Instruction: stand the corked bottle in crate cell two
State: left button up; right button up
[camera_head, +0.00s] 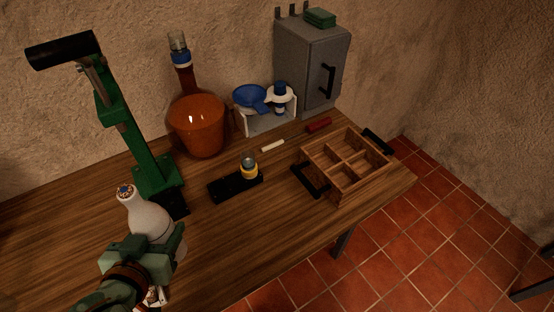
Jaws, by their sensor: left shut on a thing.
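My left gripper (160,243) comes in from the lower left and is shut on a pale grey-white bottle (146,212). The bottle's neck points up and leans a little left; its small round top shows blue and brownish-red, and its lower part is hidden by the gripper. The wooden crate (347,190) stands on the right end of the table, with dividers making several cells and black handles at two ends. The cells I can see into look empty; no cell numbers are readable. My right gripper is not in view.
A green lever press (135,150) stands just behind the bottle. A big amber flask (199,128), a white rack (268,124) with blue items, and a grey cabinet (305,65) line the wall. A black holder (225,188) with a small yellow-banded jar (249,168) lies between bottle and crate.

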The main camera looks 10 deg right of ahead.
aim_at(362, 172)
jog(key=i+l+u, duration=0.2)
jog(key=l+u, duration=0.25)
jog(key=l, duration=1.15)
jog(key=l+u, duration=0.45)
jog(key=l, duration=1.15)
